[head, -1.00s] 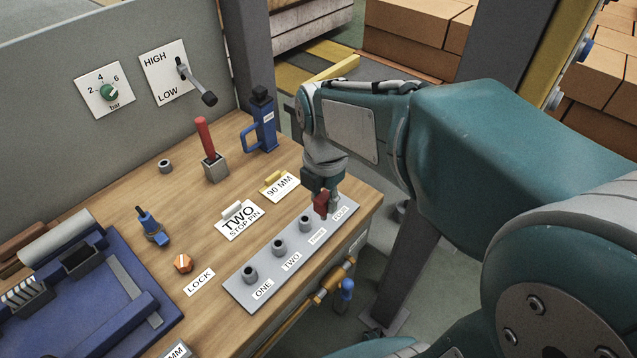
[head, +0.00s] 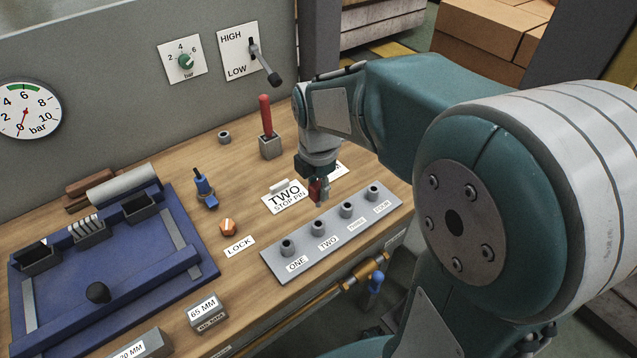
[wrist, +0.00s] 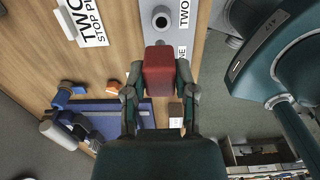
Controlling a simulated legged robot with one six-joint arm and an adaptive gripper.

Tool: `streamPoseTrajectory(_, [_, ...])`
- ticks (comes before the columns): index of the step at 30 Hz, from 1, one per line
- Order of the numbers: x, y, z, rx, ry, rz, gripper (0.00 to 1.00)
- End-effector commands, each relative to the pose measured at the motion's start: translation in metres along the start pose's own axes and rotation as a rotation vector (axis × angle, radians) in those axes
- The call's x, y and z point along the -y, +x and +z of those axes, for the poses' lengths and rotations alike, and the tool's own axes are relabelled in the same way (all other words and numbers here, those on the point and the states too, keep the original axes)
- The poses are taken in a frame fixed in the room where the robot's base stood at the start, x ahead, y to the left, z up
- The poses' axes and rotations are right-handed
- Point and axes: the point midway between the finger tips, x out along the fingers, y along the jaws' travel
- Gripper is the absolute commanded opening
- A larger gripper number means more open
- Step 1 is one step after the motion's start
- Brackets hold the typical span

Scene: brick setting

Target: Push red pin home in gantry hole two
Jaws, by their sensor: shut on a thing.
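My gripper (head: 319,192) points down behind the row of collars and is shut on the red pin (head: 314,187). In the wrist view the red pin (wrist: 159,70) is a blocky red piece between the two fingers (wrist: 159,78); its lower end is hidden there. The grey gantry strip (head: 268,257) has several raised collars, labelled ONE to FOUR. Hole two's collar (head: 316,228) is in front of and below my gripper in the head view, and looks empty. In the wrist view hole two's collar (wrist: 160,19) is just beyond the pin, apart from it.
A red-handled lever (head: 265,115) stands behind, left of my arm. The TWO STOP PIN card (head: 285,197) lies left of my gripper. An orange hex knob (head: 228,226), a blue fixture (head: 120,265) and a 65 MM block (head: 208,313) are further left. Brass piping (head: 335,287) runs along the front edge.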

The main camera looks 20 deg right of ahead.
Motion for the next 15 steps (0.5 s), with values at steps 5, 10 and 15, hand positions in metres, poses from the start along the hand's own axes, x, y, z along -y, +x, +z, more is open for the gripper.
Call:
streamPoseTrajectory(5, [0.001,0.021,0.0,-0.001,-0.001,-0.004,0.0])
streamPoseTrajectory(10, [0.001,0.039,0.0,-0.001,-0.001,-0.004,0.0])
streamPoseTrajectory(15, [0.001,0.05,0.0,-0.001,-0.001,-0.003,0.0])
